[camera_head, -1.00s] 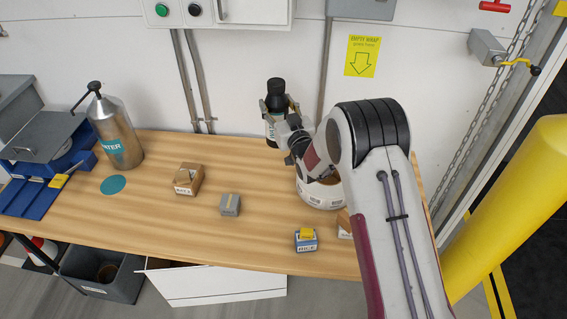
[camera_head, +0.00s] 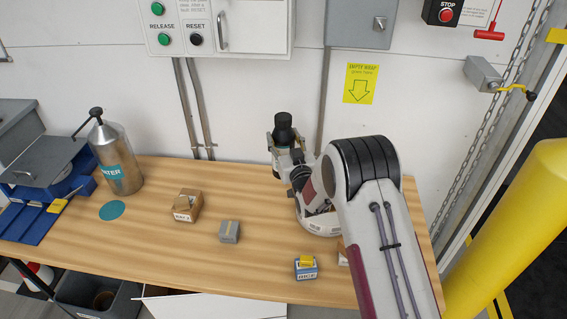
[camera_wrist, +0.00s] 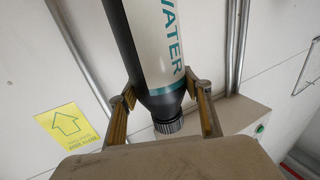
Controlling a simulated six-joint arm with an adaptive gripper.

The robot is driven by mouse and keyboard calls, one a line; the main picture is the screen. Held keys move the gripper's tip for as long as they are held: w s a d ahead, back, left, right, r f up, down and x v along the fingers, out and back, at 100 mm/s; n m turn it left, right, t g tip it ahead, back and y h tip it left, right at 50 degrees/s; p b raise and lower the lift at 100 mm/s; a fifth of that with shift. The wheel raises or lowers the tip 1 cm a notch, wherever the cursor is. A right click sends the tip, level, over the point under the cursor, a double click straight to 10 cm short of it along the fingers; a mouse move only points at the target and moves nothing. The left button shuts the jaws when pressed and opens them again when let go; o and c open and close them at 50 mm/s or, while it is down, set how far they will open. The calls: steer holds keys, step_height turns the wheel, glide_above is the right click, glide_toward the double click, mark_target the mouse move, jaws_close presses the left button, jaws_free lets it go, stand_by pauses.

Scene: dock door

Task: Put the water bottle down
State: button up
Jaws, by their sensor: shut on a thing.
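The water bottle has a black cap, a dark body and a pale band reading WATER. My gripper (camera_head: 284,150) is shut on it near the table's back edge. In the head view the bottle's black top (camera_head: 283,128) rises above the fingers, and my gripper hides its lower part. I cannot tell whether its base touches the table (camera_head: 150,225). In the wrist view the bottle (camera_wrist: 150,45) lies between both fingers of my gripper (camera_wrist: 162,108), its ribbed cap toward the camera.
A steel canister (camera_head: 117,165) and a teal disc (camera_head: 112,211) are at the left, beside a blue tray (camera_head: 32,222). A white round container (camera_head: 318,225) is partly behind my arm.

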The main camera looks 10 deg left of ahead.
steer(key=shift+f, duration=1.9)
steer(key=shift+f, duration=1.95)
steer(key=o, duration=1.6)
steer(key=shift+f, duration=0.1)
steer(key=shift+r, duration=0.2)
steer(key=shift+v, duration=6)
